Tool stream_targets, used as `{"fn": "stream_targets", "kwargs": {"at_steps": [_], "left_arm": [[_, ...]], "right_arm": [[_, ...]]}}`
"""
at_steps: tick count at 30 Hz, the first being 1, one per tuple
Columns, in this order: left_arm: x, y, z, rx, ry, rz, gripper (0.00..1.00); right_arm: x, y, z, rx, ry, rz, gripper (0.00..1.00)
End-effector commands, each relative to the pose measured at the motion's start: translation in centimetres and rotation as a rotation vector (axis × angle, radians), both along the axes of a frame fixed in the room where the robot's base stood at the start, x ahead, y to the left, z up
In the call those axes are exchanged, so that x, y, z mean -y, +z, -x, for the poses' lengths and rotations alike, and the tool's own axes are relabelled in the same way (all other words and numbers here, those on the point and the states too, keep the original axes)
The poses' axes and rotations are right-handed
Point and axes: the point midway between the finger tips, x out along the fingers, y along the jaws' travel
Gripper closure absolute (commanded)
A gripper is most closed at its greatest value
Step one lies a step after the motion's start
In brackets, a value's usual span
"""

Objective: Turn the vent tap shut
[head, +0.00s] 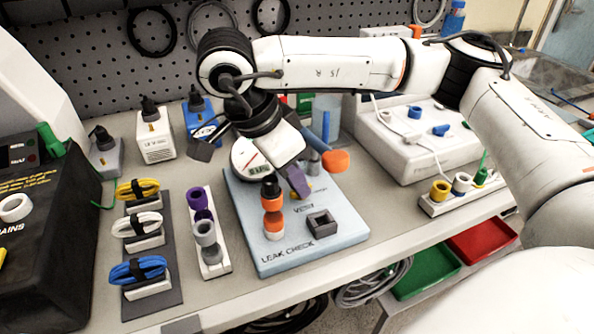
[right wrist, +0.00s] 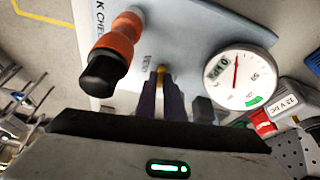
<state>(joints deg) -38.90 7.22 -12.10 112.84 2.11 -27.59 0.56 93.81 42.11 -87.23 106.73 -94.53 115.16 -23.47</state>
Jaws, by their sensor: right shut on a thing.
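The vent tap (right wrist: 161,72) shows as a small yellow piece beside the VENT label in the right wrist view. My right gripper (right wrist: 161,84) has its two purple fingers shut on it, one on each side. They hide most of the tap, so its turn position cannot be told. In the head view my right gripper (head: 303,186) reaches down over the light blue leak check board (head: 297,254). A round white gauge (right wrist: 239,77) with a red needle and a green patch stands beside the tap. My left gripper is not in view.
An orange and black stacked piece (head: 271,208) and a grey square socket (head: 322,223) stand on the board close to the fingers. A blue rod with an orange end (head: 336,161) is just right of the gripper.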

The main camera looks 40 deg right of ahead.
Motion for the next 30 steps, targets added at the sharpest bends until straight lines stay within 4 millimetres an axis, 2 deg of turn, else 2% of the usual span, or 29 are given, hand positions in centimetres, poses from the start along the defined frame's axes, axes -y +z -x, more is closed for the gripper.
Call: {"fn": "stream_targets", "kwargs": {"at_steps": [12,27,28,30], "left_arm": [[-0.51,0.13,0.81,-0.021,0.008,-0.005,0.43],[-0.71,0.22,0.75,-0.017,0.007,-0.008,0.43],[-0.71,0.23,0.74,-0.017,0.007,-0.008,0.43],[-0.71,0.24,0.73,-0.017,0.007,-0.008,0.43]], "right_arm": [[0.08,0.06,-0.18,0.000,-0.168,0.001,1.00],[0.09,0.01,-0.19,0.001,-0.186,0.000,1.00],[0.09,0.01,-0.19,0.001,-0.186,0.000,0.88],[0.09,0.01,-0.19,0.001,-0.185,0.000,0.76]]}}
